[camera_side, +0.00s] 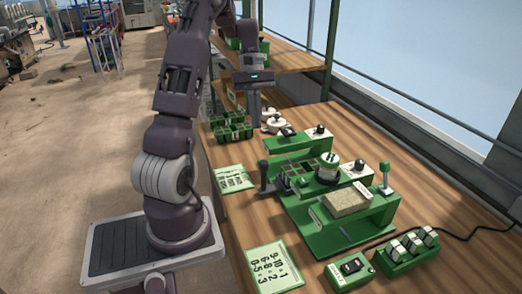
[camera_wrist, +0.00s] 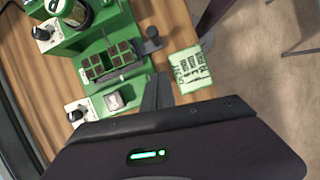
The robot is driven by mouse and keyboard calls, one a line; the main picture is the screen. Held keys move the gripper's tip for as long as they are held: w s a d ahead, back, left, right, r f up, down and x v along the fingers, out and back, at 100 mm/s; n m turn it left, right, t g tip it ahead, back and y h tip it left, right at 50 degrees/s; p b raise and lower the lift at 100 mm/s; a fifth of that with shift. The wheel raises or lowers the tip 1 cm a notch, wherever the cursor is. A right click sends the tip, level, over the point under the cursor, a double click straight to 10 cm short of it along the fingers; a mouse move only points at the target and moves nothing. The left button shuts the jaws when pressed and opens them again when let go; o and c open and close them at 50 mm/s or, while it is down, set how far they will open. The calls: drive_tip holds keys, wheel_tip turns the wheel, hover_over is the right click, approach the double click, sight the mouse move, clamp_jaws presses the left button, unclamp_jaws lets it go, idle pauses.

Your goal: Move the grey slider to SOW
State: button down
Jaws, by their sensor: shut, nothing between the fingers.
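The green tray seeder (camera_side: 375,218) stands on the wooden table, right of my arm in the side view. Its dark-celled tray (camera_wrist: 92,72) shows in the wrist view. I cannot pick out the grey slider or a SOW label for certain. A grey-topped piece (camera_wrist: 115,100) sits on a green block near the tray. My gripper (camera_side: 254,118) is shut and empty, pointing down above the table behind the seeder; its fingers (camera_wrist: 156,92) also show in the wrist view. It appears apart from the seeder.
A printed card (camera_wrist: 190,66) lies beside the seeder. Dark green pots (camera_side: 232,128) stand at the back left. A number card (camera_side: 274,268), a switch box (camera_side: 350,270) and a block of white switches (camera_side: 408,250) are in front. A black lever (camera_side: 265,178) sticks up.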

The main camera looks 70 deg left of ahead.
drive_tip(key=d+f, duration=0.6)
drive_tip(key=shift+s+d+f, duration=0.25)
drive_tip(key=shift+s, duration=0.2)
drive_tip(key=d, duration=1)
